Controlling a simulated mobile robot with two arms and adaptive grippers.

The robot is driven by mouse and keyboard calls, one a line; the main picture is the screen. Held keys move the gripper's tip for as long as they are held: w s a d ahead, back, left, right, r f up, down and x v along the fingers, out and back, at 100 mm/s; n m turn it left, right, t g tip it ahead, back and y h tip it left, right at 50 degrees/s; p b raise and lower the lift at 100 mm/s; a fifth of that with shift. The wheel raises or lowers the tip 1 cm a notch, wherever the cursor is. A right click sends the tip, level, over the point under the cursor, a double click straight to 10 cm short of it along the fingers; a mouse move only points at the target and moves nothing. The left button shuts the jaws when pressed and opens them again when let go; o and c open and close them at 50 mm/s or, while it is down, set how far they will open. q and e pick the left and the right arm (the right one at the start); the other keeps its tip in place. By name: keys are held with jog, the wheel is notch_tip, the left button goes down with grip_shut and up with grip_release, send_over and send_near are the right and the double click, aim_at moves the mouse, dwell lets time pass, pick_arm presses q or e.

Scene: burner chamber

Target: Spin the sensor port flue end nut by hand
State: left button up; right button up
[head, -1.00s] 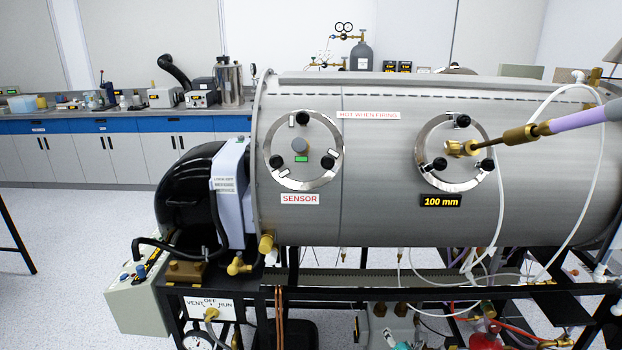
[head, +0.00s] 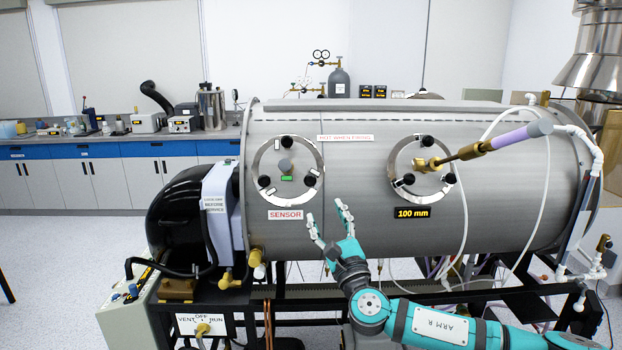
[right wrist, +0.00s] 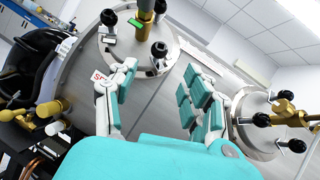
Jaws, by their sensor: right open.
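The sensor port (head: 262,172) is a round bright flange on the left part of the steel drum, above the red SENSOR label. It carries three black nuts. The one on its right, toward the flue stack, is the flue end nut (head: 310,181); it also shows in the right wrist view (right wrist: 159,48), beyond the fingers. My right gripper (head: 327,217) is open and empty, below and slightly right of that nut, fingers pointing up. In the right wrist view the open fingers (right wrist: 158,82) stand apart, with bare drum between them. My left gripper is not in view.
The 100 mm port (head: 397,155) to the right has a brass probe (head: 470,150) sticking out. A white hose (head: 466,215) hangs beside it. The flue stack (head: 598,50) rises at the far right. Black frame rails run below the drum. The drum face between the ports is clear.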

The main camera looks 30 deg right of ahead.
aim_at(312, 185)
jog(key=p+x, duration=0.2)
jog(key=x, duration=0.8)
jog(key=shift+p, duration=0.4)
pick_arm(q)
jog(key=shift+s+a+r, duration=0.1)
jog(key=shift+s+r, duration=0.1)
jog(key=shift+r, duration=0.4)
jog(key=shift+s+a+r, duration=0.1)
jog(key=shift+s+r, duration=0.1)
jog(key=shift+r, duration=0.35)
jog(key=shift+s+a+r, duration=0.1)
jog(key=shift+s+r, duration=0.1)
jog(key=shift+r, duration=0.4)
pick_arm(e)
jog(key=shift+w+r, duration=0.2)
jog(key=shift+w, duration=0.35)
jog(key=shift+d, duration=0.1)
grip_shut()
